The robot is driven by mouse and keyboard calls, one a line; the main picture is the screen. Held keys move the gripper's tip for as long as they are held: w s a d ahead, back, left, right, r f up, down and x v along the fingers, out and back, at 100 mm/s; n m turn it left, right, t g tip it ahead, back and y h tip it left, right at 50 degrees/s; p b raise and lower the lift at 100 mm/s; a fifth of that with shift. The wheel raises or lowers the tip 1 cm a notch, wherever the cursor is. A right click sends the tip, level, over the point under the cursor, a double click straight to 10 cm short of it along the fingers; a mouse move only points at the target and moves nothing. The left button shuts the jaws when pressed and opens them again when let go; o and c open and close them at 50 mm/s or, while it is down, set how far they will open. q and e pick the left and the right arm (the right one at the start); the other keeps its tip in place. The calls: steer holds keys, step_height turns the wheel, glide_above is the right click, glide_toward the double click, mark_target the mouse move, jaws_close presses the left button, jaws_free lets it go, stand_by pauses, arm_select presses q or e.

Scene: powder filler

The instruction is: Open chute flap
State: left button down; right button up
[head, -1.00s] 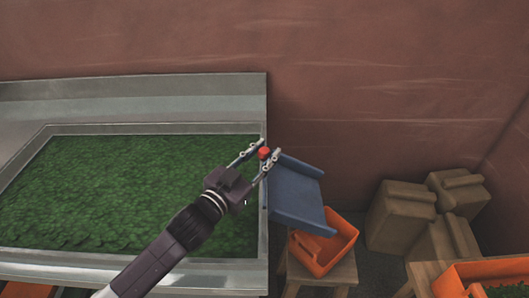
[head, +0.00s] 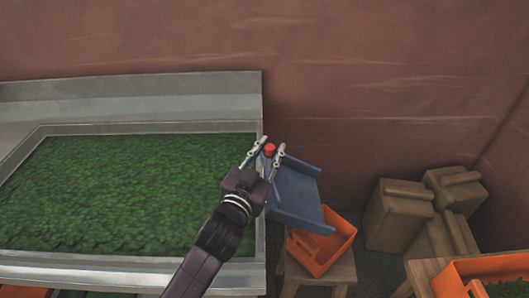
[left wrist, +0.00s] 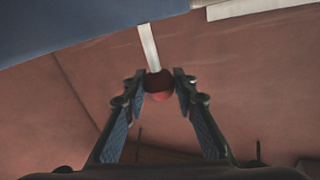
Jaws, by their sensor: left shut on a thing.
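A red round knob (head: 269,148) sits at the top of the blue chute (head: 298,190), by the right edge of the metal bin. In the left wrist view the knob (left wrist: 158,86) is on the end of a pale flat rod (left wrist: 149,48). My left gripper (head: 266,151) is shut on the knob, with one finger on each side of it; it also shows in the left wrist view (left wrist: 158,84). The flap itself cannot be made out clearly. My right gripper is not in view.
The metal bin (head: 250,110) holds green material. An orange crate (head: 345,241) on a wooden stool (head: 336,272) stands under the chute's lower end. Several brown sacks (head: 398,215) and another orange crate (head: 448,288) are at the right. A reddish wall (head: 390,90) is behind.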

arm_select(q)
steer(key=shift+d+n+y, duration=0.4)
steer(key=shift+d+y, duration=0.05)
steer(key=shift+y, duration=0.15)
steer(key=shift+w, duration=0.1)
steer(key=shift+t, duration=0.3)
steer(key=c, duration=1.5)
jaws_free()
steer(key=shift+a, duration=0.1)
steer(key=shift+c, duration=0.2)
steer(key=v, duration=0.7)
steer(key=shift+s, duration=0.3)
